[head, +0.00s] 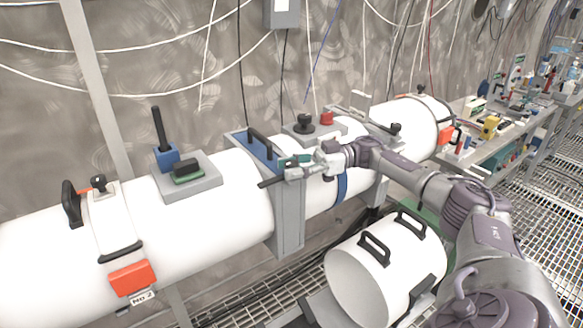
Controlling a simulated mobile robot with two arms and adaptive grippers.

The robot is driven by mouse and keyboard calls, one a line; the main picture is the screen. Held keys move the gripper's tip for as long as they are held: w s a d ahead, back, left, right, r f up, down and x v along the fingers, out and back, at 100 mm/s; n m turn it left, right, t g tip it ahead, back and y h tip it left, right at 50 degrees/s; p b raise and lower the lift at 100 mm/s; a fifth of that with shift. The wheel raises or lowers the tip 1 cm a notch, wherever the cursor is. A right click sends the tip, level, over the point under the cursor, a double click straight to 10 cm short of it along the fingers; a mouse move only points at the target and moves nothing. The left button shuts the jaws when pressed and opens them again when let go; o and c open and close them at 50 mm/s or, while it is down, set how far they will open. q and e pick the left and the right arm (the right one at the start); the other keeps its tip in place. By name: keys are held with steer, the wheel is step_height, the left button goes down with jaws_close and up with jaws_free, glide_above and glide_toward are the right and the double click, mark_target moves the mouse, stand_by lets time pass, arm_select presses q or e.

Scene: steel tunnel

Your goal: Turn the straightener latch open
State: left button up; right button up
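A long white tube (230,188) runs across the view in a grey support frame (289,228). A blue block with a black handle (262,146) sits at the top of this frame. My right gripper (281,174) reaches in from the right, in front of the tube beside the blue block. A dark bar shows at its tip; I cannot tell whether this is a finger or a latch lever, or whether the fingers touch anything. No part is clearly recognisable as the straightener latch; the gripper may hide it. My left gripper is not in view.
A separate white cylinder (360,282) with black handles lies below the tube. Left on the tube are a blue block with a black lever (163,140) and a clamp with an orange block (132,278). A bench (508,132) with several tools stands at the right.

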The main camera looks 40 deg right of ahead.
steer(key=shift+o, duration=1.3)
steer(key=v, duration=1.2)
